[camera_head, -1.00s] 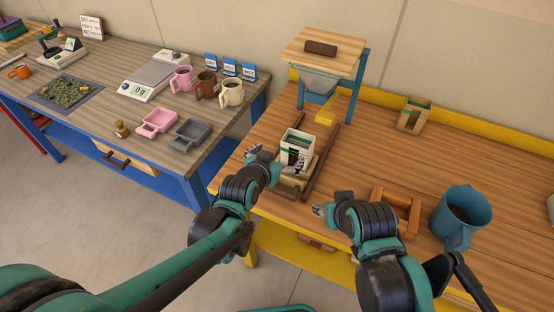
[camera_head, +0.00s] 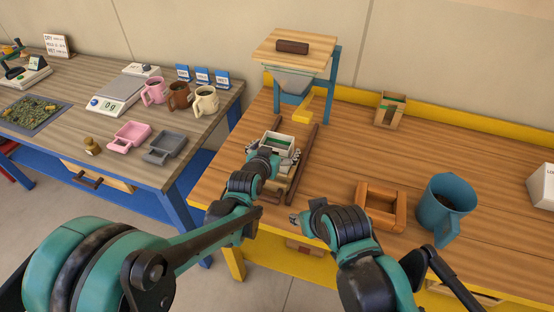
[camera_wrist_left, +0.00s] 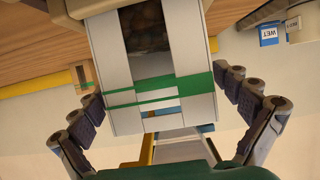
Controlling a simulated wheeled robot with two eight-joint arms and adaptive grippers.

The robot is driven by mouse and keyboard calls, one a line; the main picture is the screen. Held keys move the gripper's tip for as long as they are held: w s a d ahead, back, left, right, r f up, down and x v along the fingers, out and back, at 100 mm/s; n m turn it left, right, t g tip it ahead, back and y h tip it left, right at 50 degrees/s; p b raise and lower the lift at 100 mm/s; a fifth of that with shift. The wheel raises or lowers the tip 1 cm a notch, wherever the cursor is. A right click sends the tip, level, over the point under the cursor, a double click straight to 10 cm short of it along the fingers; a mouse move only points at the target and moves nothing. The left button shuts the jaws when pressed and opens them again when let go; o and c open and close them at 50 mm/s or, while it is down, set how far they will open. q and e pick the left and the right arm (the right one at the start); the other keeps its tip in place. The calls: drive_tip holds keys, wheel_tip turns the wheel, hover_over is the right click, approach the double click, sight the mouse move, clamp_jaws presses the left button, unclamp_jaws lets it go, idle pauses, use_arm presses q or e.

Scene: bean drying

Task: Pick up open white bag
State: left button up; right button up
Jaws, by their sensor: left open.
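The open white bag (camera_head: 277,139) stands below the hopper, between two brown rails, its front partly hidden by my left gripper. In the left wrist view the white bag (camera_wrist_left: 200,110) shows a green band and a dark window with brown contents. My left gripper (camera_head: 276,157) is open at the bag; in the left wrist view its fingers (camera_wrist_left: 160,88) lie on both sides of the bag, with gaps visible. My right gripper (camera_head: 297,219) hangs near the front edge of the table; its jaws are too small to judge.
The hopper stand (camera_head: 295,65) with its yellow chute is just behind the bag. A wooden frame (camera_head: 382,207), a blue jug (camera_head: 446,208) and another bag (camera_head: 390,110) stand to the right. Mugs, a scale (camera_head: 115,95) and scoops occupy the left table.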

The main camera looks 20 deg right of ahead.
use_arm(q)
drive_tip(key=shift+r, duration=0.1)
drive_tip(key=shift+s, duration=0.1)
drive_tip(key=shift+c, duration=1.3)
drive_tip(key=c, duration=1)
drive_tip(key=shift+r, duration=0.2)
